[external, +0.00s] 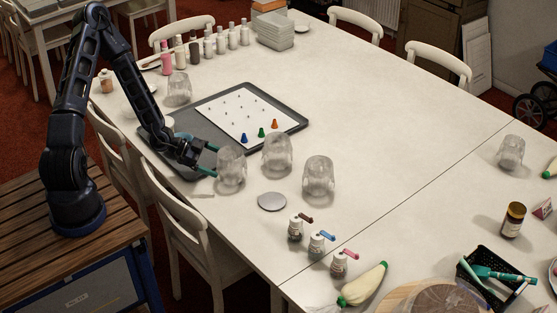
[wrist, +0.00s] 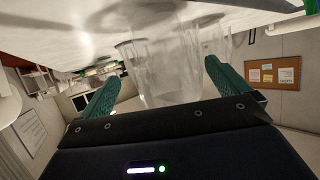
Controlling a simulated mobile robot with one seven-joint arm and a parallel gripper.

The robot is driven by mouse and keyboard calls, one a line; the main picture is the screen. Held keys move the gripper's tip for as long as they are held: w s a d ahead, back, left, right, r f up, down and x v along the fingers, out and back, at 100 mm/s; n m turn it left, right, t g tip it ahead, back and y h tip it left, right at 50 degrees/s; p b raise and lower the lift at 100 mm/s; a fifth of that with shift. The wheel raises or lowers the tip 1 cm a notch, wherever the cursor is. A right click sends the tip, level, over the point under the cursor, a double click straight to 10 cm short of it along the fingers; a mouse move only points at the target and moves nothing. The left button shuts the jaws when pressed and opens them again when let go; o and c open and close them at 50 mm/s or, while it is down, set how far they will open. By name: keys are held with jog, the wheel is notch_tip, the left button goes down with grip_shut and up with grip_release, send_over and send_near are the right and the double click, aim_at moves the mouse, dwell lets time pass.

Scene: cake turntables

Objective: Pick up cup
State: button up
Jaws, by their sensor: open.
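A clear cup (external: 232,168) stands on the table just beyond the fingertips of my gripper (external: 211,160). In the wrist view the clear cup (wrist: 160,75) appears in the gap between my two green fingers. My gripper (wrist: 164,70) is open, with no finger clearly touching the cup. Similar clear cups stand close by: one (external: 277,153) just to the right and one (external: 318,177) farther right. Another clear cup (external: 178,89) is beyond the tray, and one (external: 510,152) stands far right. In the wrist view a second clear shape overlaps behind the first.
A dark tray (external: 292,120) with a white sheet and small coloured cones lies beside my gripper. The table (external: 390,110) is clear at the middle right.

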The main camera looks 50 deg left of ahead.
aim_at(231, 154)
jog(key=shift+w+d+r+t+h, duration=0.2)
jog(key=shift+d+r+t+h, duration=0.35)
jog(key=shift+t, duration=0.25)
jog(key=shift+w+d+r+n+t+h, duration=0.25)
jog(key=shift+w+d+r+t, duration=0.15)
jog(key=shift+w+d, duration=0.25)
jog(key=shift+w+d+r+n+t+h, duration=0.15)
jog(key=shift+w+d+r+t+h, duration=0.2)
jog(key=shift+w, duration=0.35)
jog(key=shift+w+d+r+n+t+h, duration=0.2)
jog(key=shift+w+d+r+t, duration=0.2)
jog(key=shift+w+d, duration=0.3)
jog(key=c, duration=1.4)
jog(key=shift+c, duration=0.4)
jog(key=shift+r, duration=0.1)
